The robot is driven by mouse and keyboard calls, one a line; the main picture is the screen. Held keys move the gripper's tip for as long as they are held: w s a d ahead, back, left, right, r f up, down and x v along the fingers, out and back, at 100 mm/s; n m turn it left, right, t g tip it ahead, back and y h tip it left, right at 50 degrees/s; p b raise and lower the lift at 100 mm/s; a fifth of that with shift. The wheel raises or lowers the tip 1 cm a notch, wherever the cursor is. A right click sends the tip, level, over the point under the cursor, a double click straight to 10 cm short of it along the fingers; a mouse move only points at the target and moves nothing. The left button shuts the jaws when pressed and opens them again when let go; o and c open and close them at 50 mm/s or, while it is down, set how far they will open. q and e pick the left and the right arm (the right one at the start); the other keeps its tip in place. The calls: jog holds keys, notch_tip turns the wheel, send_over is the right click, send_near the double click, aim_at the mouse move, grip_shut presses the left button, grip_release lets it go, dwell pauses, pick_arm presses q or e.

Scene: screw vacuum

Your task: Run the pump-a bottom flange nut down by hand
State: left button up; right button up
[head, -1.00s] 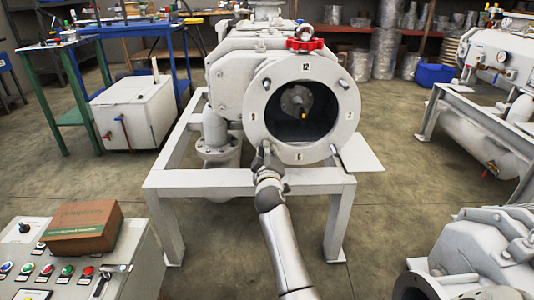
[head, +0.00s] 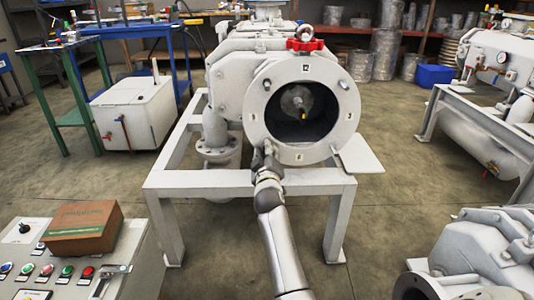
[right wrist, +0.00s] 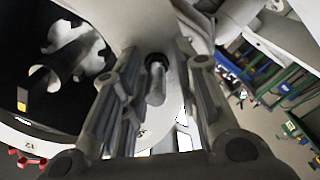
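The pump-a flange (head: 253,124) is a large pale ring with hour marks around a dark bore, facing me. A stud end (head: 271,146) sticks out at its lower left, just left of the lowest hour mark. My right gripper (head: 264,160) is right below and in front of that stud. In the right wrist view, the stud with a dark ring at its base (right wrist: 156,80) stands between the two fingers of my right gripper (right wrist: 155,95). The fingers are apart, with gaps on both sides. I cannot tell the nut clearly from the stud. My left gripper is out of view.
The pump stands on a pale frame (head: 240,182). A control panel (head: 127,255) with a cardboard box (head: 85,228) is at the lower left. Other pump machinery (head: 485,250) is at the lower right.

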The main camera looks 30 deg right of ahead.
jog(key=shift+o, duration=0.5)
jog(key=v, duration=0.7)
jog(key=shift+s, duration=0.2)
